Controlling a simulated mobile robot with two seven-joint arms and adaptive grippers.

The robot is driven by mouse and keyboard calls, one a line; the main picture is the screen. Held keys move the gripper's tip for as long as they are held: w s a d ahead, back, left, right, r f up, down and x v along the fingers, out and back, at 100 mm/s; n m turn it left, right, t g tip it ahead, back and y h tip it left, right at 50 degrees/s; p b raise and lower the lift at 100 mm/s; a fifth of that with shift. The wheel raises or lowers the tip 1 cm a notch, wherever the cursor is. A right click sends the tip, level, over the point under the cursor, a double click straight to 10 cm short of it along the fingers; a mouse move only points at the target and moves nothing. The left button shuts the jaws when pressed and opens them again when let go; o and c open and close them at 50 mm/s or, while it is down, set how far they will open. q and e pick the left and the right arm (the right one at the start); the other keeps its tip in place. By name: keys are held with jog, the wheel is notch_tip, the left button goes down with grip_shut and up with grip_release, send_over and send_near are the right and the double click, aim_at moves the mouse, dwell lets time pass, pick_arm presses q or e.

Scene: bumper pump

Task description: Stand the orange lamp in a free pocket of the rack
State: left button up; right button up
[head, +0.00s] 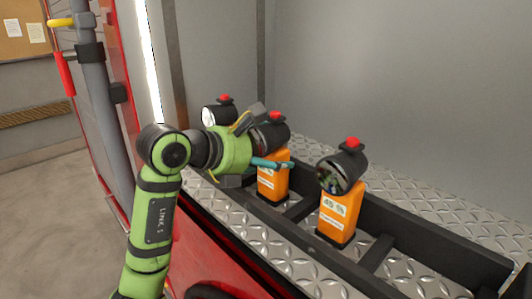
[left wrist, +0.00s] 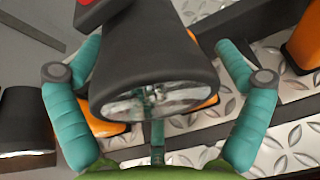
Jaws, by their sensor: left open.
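An orange lamp (head: 272,183) with a black head and red knob stands upright at the black rack, in the middle of the row. My left gripper (head: 275,163) is at its head, with a teal finger across its upper body. In the left wrist view the open teal fingers (left wrist: 155,100) lie on either side of the lamp's black head (left wrist: 150,50), with gaps showing. A second orange lamp (head: 338,212) stands in the rack (head: 440,248) to the right. The head of a third lamp (head: 217,115) shows at the back left; its body is hidden by my arm.
The rack sits on a diamond-plate floor (head: 430,195) in a grey compartment. An empty rack pocket (head: 415,268) shows right of the right lamp. A red panel edge (head: 210,255) runs along the front. A grey pole (head: 92,110) stands at left.

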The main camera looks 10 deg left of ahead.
pick_arm(q)
jog(key=shift+a+r, duration=0.15)
jog(key=b+v, duration=0.3)
jog(key=v, duration=0.8)
jog(key=shift+s+r+b, duration=0.2)
jog(key=shift+s+b, duration=0.1)
jog(key=shift+b, duration=0.1)
jog(key=shift+a, duration=0.15)
dwell(0.8)
